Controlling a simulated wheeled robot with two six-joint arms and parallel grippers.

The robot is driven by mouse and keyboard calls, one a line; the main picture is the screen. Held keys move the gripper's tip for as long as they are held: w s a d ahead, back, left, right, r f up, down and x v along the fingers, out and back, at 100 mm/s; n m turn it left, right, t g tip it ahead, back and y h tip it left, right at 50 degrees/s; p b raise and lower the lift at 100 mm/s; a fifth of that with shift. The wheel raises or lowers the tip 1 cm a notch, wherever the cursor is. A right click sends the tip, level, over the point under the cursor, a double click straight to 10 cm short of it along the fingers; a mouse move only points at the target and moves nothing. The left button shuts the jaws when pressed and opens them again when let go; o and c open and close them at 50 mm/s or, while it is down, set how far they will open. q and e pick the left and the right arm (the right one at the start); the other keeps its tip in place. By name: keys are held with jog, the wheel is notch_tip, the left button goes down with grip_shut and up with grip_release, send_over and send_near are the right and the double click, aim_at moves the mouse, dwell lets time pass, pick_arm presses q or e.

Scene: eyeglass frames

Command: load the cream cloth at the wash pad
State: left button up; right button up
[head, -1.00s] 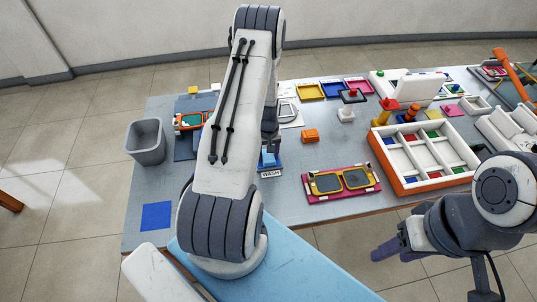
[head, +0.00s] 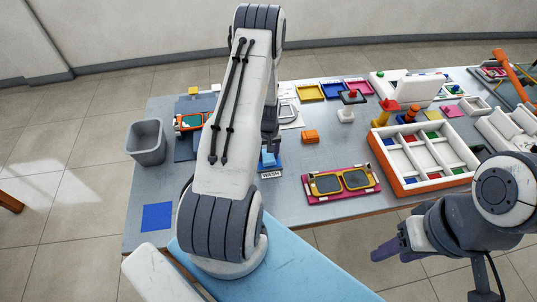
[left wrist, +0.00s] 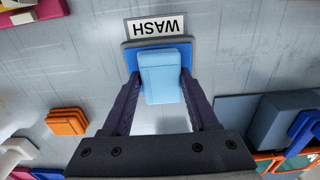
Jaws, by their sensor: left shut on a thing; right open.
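The blue wash pad (left wrist: 130,60) lies by a white WASH label (left wrist: 156,26) in the left wrist view. The pad (head: 278,164) also shows in the head view, partly hidden by my left arm. A light blue soft-looking block (left wrist: 162,75) is at the pad, between the fingers of my left gripper (left wrist: 160,86), which is shut on it. I cannot tell whether the block rests on the pad or is just above it. I cannot make out a cream cloth for sure. My right gripper (head: 388,250) is open and empty, off the table's front edge.
An orange stack (head: 310,136) sits right of the pad. Eyeglass frames on a magenta tray (head: 307,197) lie at the front. An orange-sided compartment box (head: 433,183) stands to the right. A grey bin (head: 146,142) and a flat blue square (head: 157,216) are at left.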

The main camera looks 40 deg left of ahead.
aim_at(268, 155)
pick_arm(q)
jog(key=shift+r+p, duration=1.95)
jog(key=shift+r, duration=1.2)
